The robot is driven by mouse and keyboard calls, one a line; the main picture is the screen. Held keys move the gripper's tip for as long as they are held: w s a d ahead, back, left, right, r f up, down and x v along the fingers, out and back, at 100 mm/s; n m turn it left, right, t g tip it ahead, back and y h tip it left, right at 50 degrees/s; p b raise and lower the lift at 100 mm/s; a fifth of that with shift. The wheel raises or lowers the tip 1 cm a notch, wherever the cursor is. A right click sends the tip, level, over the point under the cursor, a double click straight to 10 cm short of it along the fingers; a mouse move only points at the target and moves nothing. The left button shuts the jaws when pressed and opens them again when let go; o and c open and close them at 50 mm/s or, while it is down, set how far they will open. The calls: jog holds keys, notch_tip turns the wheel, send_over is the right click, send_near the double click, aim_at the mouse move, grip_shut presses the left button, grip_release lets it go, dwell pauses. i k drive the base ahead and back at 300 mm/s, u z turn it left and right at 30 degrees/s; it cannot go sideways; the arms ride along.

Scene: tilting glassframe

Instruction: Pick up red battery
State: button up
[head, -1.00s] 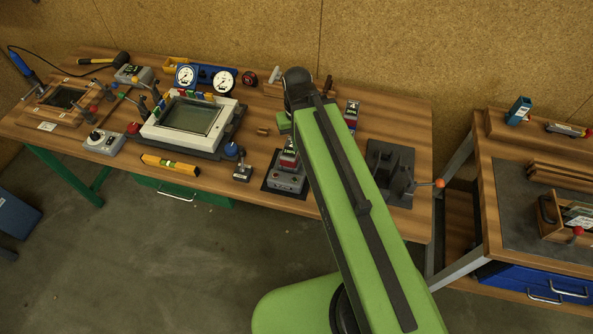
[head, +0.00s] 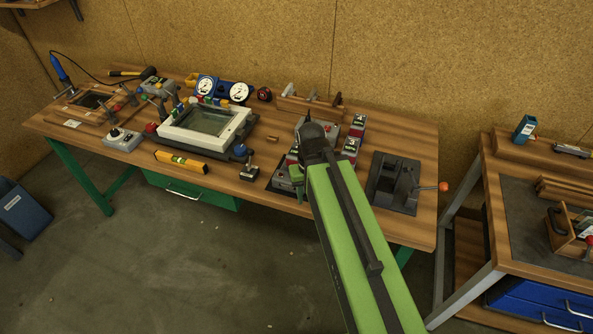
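Two red batteries with dark and white markings stand on the table to the right of my arm's end, one farther back (head: 358,124) and one nearer (head: 350,149). The dark end of my arm, with my gripper (head: 314,134), is over the table between these. The fingers are hidden, so I cannot see whether they hold anything.
A black fixture with an orange-knobbed lever (head: 398,184) sits at the table's right end. A second bench (head: 520,210) stands at right.

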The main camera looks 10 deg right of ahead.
aim_at(291, 158)
jog(key=k, duration=1.05)
jog(key=u, duration=0.1)
jog(key=i, duration=1)
jog(key=u, duration=0.75)
jog(key=i, duration=0.8)
jog(key=u, duration=0.55)
